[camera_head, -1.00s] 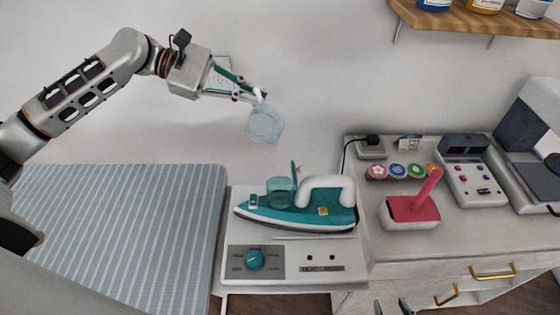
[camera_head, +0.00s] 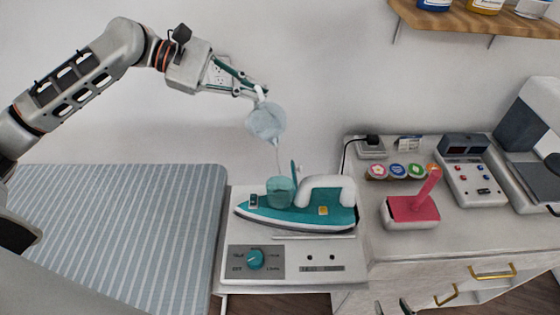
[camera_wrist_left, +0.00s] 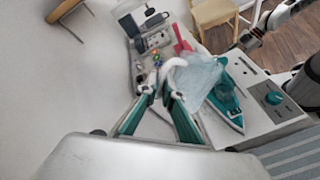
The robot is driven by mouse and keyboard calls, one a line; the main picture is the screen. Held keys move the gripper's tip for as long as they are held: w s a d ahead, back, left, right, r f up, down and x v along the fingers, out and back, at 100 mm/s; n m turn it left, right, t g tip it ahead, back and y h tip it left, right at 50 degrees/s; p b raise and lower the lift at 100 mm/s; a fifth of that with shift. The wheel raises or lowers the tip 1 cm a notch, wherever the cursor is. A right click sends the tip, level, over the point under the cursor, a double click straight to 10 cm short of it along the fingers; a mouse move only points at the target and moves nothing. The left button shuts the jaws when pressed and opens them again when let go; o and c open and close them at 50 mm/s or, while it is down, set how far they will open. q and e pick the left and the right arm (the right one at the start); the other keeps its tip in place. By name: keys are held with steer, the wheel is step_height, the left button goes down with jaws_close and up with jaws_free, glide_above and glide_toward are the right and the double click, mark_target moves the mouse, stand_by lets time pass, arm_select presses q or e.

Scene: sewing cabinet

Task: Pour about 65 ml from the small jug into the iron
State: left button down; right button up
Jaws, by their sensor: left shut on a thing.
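The small jug (camera_head: 266,120), clear and pale blue, is tilted in the air above the iron. My left gripper (camera_head: 258,92) is shut on its white handle. A thin stream of liquid falls from the jug to the clear teal tank of the iron (camera_head: 325,217). The teal and white iron lies on the white stand, its tank at the left with an upright flap. In the left wrist view, the jug (camera_wrist_left: 197,80) partly covers the iron (camera_wrist_left: 225,100). My right gripper (camera_head: 392,308) shows only as fingertips at the bottom edge, apart from each other and empty.
A striped ironing board (camera_head: 120,230) lies left of the stand. The stand's front has a teal knob (camera_head: 255,259). On the cabinet to the right are a red holder (camera_head: 412,210), several coloured discs and a control box (camera_head: 470,175). A shelf (camera_head: 480,18) hangs above right.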

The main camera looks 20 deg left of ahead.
arm_select(q)
steer(key=shift+r, duration=0.15)
steer(key=shift+s+d+r+m, duration=0.15)
steer(key=shift+s+r+m, duration=0.05)
steer(key=shift+r+m, duration=0.1)
stand_by(0.8)
steer(key=shift+s+d+r+y, duration=0.1)
steer(key=shift+s+r+y, duration=0.05)
steer(key=shift+r+y, duration=0.15)
stand_by(0.4)
steer(key=shift+s+d+r+m+t, duration=0.15)
steer(key=shift+r+m+t, duration=0.15)
steer(key=shift+m+t, duration=0.1)
steer(key=shift+s+d+r+y, duration=0.1)
steer(key=shift+r+y, duration=0.05)
steer(key=shift+y, duration=0.15)
stand_by(0.4)
steer(key=w+a+f+n+g+h, duration=0.2)
steer(key=w+a+f+n+h, duration=0.1)
steer(key=f, duration=0.4)
steer(key=shift+w+a+f+n+h, duration=0.15)
steer(key=shift+w+a+n+h, duration=0.2)
steer(key=shift+w+n, duration=0.3)
steer(key=shift+d, duration=0.15)
